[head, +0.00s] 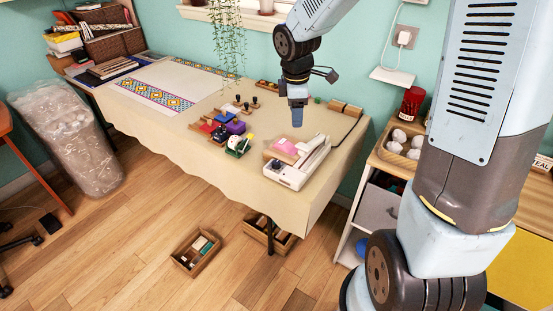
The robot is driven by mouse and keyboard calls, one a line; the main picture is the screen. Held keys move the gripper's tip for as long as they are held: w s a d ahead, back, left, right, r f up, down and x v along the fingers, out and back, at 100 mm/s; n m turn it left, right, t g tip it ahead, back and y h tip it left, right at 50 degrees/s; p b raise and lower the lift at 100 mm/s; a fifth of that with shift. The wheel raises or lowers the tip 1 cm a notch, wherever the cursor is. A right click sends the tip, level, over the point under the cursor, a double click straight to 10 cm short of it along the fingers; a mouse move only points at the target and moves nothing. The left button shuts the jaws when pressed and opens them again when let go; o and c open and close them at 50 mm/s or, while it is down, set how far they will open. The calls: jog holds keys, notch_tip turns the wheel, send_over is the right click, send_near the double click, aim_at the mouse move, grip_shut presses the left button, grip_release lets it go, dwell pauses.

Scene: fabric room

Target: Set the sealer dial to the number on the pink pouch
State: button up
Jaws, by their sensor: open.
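A white sealer (292,178) stands at the near right part of the cloth-covered table (225,180). A small pink pouch (285,146) lies at a tan piece by the sealer's left side. Any number on the pouch is too small to read.
Several small coloured items, among them a purple one (235,127), lie left of the sealer. A hanging plant (228,45) trails over the table's back. A wooden tray with white balls (403,142) stands on the right cabinet. Two wooden boxes, one here (196,252), sit on the floor.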

aim_at(277, 162)
jog(key=w+a+f+n, duration=0.1)
jog(key=f, duration=0.6)
jog(key=w+a+f+n, duration=0.1)
jog(key=a+f, duration=0.1)
jog(key=f, duration=0.5)
jog(key=w+a+f+n, duration=0.1)
jog(key=a+f+n, duration=0.1)
jog(key=f, duration=0.5)
jog(key=shift+w+g+y, duration=0.15)
jog(key=shift+g+y, duration=0.25)
jog(key=c, duration=1)
